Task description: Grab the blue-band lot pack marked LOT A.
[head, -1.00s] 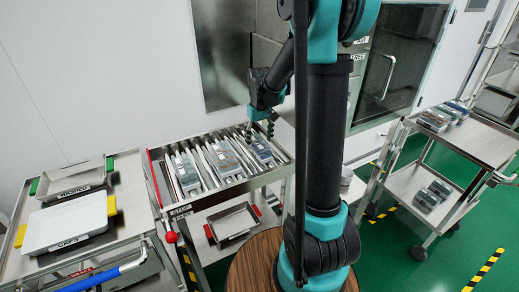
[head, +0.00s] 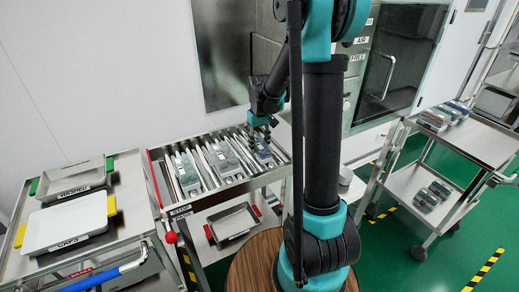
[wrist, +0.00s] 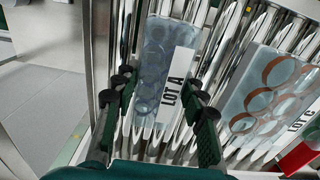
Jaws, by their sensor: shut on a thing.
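The LOT A pack (wrist: 157,70) is a clear bluish pack with round parts inside and a white label reading LOT A. It lies on the shiny rollers in the wrist view. My gripper (wrist: 160,93) is shut on it, with dark fingers along its two long sides. In the head view my gripper (head: 262,126) is down at the pack (head: 264,155) on the right part of the roller rack. My arm and fingers hide part of the pack there.
A LOT C pack (wrist: 265,90) with orange rings lies close to the right in the wrist view. The roller rack (head: 153,168) holds other packs. A cart (head: 480,140) with packs stands right; a bench with a white tray (head: 68,223) stands left.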

